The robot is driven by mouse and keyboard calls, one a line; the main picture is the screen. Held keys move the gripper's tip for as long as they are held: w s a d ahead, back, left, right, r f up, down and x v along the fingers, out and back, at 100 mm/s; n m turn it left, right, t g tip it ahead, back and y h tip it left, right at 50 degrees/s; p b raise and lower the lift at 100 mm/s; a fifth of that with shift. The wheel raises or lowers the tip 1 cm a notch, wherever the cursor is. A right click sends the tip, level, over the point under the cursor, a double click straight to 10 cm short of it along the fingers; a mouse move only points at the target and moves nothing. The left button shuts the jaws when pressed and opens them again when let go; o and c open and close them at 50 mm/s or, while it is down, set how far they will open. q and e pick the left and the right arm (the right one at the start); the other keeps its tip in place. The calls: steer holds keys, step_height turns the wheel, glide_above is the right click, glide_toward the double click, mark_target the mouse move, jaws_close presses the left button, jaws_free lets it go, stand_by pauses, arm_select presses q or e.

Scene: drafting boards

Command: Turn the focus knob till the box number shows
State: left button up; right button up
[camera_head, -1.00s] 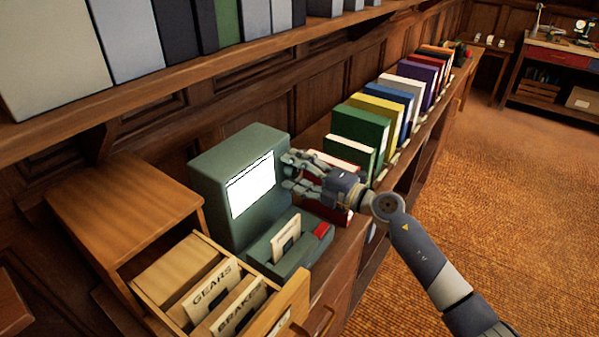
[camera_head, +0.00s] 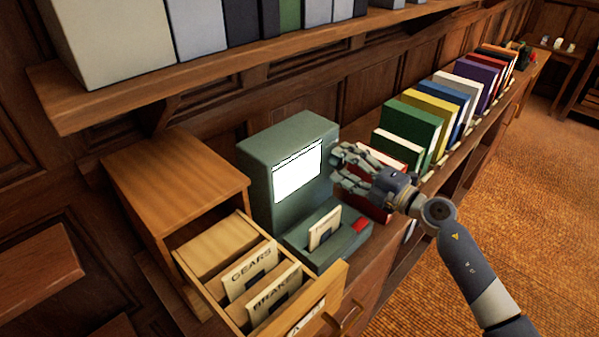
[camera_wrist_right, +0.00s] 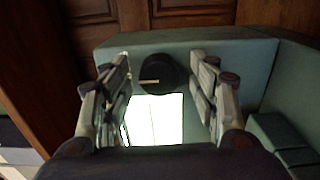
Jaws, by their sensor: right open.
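The grey-green reader (camera_head: 262,178) stands on the cabinet with its screen (camera_head: 297,174) lit bright white; no number can be read on it. A card (camera_head: 324,231) stands in the slot of its base, beside a red button (camera_head: 360,226). My right gripper (camera_head: 337,165) is open at the reader's right side. In the right wrist view, the dark round focus knob (camera_wrist_right: 158,74) with a pale mark lies between the open fingers (camera_wrist_right: 161,62), with gaps on both sides. My left gripper is out of view.
An open wooden drawer (camera_head: 213,248) with cards labelled GEARS and BRAKE sits left of the reader's base. Colourful binders (camera_head: 408,128) line the cabinet to the right. A shelf (camera_head: 240,68) with boxes overhangs behind. Open floor (camera_head: 530,200) lies at right.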

steer(key=v, duration=0.8)
steer(key=shift+a+r, duration=0.15)
